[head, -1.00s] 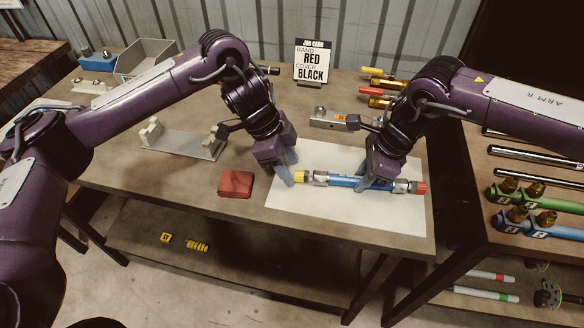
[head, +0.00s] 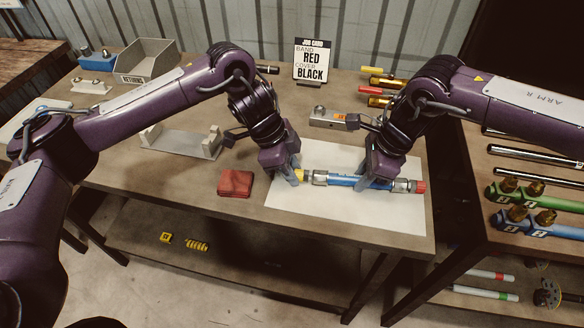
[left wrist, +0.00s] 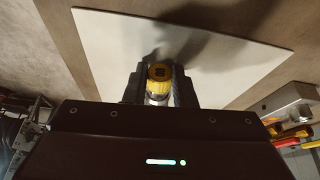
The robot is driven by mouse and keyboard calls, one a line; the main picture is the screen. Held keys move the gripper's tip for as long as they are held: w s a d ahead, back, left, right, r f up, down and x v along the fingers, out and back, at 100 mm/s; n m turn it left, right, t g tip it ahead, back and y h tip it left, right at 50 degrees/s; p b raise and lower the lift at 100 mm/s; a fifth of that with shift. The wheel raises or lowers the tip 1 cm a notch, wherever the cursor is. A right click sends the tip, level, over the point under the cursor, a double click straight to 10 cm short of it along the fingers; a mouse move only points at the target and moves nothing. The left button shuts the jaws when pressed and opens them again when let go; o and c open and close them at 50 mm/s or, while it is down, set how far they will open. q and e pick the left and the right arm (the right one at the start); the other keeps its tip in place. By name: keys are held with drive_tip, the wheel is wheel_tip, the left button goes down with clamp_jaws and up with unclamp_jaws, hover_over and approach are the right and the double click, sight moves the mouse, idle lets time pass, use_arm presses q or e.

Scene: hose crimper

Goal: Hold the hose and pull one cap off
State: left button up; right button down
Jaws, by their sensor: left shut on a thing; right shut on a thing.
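A blue hose (head: 343,181) with metal end fittings lies along a white mat (head: 330,215) on the table. A yellow cap (head: 303,176) is on its left end and a red cap (head: 421,187) is on its right end. My left gripper (head: 297,176) is shut on the yellow cap, which also shows between the fingers in the left wrist view (left wrist: 159,73). My right gripper (head: 376,177) is shut on the hose near the right fitting. The fingers partly hide the yellow cap and the hose.
A red cloth (head: 235,183) lies left of the mat. A grey cradle (head: 183,142) and a returns bin (head: 145,62) stand further left. A job card (head: 312,62) stands behind. A side table with green and blue fittings (head: 530,205) is at right.

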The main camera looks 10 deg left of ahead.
sight(279, 178)
use_arm(q)
clamp_jaws()
drive_tip(key=shift+a, duration=0.75)
use_arm(e)
drive_tip(key=shift+d, duration=0.1)
use_arm(q)
drive_tip(key=shift+s+a, duration=0.1)
drive_tip(key=shift+a, duration=0.1)
drive_tip(key=shift+s+a, duration=0.15)
drive_tip(key=shift+a, duration=1.1)
drive_tip(key=shift+r, duration=2.55)
use_arm(e)
drive_tip(key=c, duration=1.2)
unclamp_jaws()
drive_tip(key=shift+o, duration=0.2)
